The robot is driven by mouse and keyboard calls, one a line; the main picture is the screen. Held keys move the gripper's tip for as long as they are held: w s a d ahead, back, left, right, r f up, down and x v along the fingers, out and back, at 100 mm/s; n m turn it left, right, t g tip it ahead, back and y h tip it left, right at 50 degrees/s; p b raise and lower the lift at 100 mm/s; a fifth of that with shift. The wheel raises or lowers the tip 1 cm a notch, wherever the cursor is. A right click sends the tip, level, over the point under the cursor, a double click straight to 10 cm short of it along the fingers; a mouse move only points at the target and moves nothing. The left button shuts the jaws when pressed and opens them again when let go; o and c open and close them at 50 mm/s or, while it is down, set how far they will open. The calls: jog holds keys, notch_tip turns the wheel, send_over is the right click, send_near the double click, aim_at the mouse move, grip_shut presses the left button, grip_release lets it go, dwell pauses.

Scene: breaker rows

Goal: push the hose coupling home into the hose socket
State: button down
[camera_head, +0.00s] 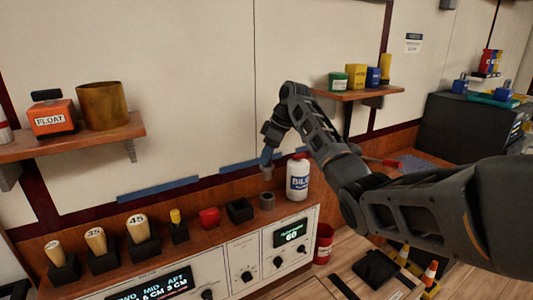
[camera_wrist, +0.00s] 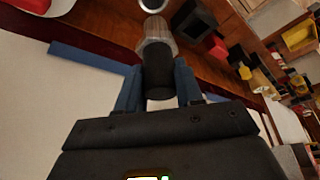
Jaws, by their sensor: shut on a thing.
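The hose coupling, with a dark body and a ribbed grey metal end, is held between the blue fingers of my gripper (camera_wrist: 158,88). The coupling (camera_wrist: 156,50) points away from the wrist in the wrist view. In the head view my gripper (camera_head: 267,157) points down, with the coupling (camera_head: 267,173) below its fingers. The hose socket, a short grey cylinder (camera_head: 267,201), stands on the wooden ledge just below the coupling, with a visible gap between them. In the wrist view the socket's ring (camera_wrist: 153,4) shows at the top edge, partly cut off, beyond the coupling's end.
A white bottle with a red cap (camera_head: 298,180) stands close to the right of the socket. A black open box (camera_head: 240,210) and a red block (camera_head: 209,217) stand to its left. Numbered handles in black holders (camera_head: 143,235) line the ledge further left. A control panel (camera_head: 245,262) lies below.

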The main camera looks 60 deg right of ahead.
aim_at(269, 179)
jog(key=shift+f+b, duration=1.1)
jog(key=shift+f, duration=1.75)
jog(key=shift+f, duration=0.2)
jog(key=shift+f+b, duration=1)
jog(key=shift+f, duration=1.4)
jog(key=c, duration=0.6)
grip_release()
jog(key=shift+c, duration=0.2)
jog(key=v, duration=0.7)
jog(key=shift+s+r+b, duration=0.25)
jog(key=shift+r+b, duration=0.05)
jog(key=shift+b, duration=0.15)
jog(key=shift+d, duration=0.1)
